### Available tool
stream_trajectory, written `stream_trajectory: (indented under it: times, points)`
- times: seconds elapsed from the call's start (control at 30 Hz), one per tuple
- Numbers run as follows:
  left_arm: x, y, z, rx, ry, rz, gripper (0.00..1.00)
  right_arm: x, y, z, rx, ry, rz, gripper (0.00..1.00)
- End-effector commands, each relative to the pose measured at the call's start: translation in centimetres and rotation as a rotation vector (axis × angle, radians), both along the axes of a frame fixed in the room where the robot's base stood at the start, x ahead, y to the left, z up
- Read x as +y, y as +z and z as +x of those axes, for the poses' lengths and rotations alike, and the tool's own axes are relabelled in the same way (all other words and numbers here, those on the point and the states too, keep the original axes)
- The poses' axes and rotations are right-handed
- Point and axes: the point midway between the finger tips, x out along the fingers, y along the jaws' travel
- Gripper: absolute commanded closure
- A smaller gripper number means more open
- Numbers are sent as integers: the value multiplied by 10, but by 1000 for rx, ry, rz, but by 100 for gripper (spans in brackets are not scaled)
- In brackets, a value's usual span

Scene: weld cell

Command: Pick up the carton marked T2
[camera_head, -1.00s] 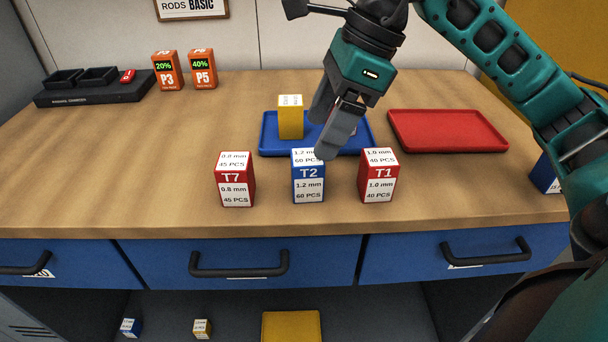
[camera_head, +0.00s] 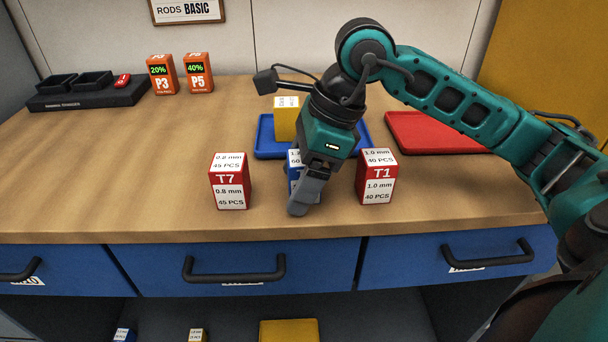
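The blue-and-white carton T2 (camera_head: 292,172) stands on the bench between two red-and-white cartons. My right gripper (camera_head: 302,188) has come down over it, pointing downward. One finger lies across the carton's front and hides most of its face and the T2 mark; only its left edge and part of its top show. The other finger is hidden, so I cannot tell whether the fingers touch or grip the carton. My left gripper is not in view.
Carton T7 (camera_head: 230,183) stands to the left and carton T1 (camera_head: 377,178) close to the right. Behind are a blue tray (camera_head: 266,150) with a yellow carton (camera_head: 286,122) and an empty-looking red tray (camera_head: 430,135).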

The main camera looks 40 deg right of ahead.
Motion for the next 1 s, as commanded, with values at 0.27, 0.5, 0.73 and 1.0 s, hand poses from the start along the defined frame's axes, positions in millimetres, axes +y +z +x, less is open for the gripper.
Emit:
stream_trajectory:
  times: [0.27, 0.5, 0.73, 1.0]
  points:
    - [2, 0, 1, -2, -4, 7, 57, 0, 0, 0, -1, 0, 0, 49]
    - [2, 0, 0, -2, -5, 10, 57, 0, 1, 0, -1, 0, 0, 72]
    - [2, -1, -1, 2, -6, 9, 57, 0, 1, 0, -1, 0, 0, 80]
    - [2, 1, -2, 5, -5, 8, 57, 0, 12, 1, -5, -2, 1, 80]
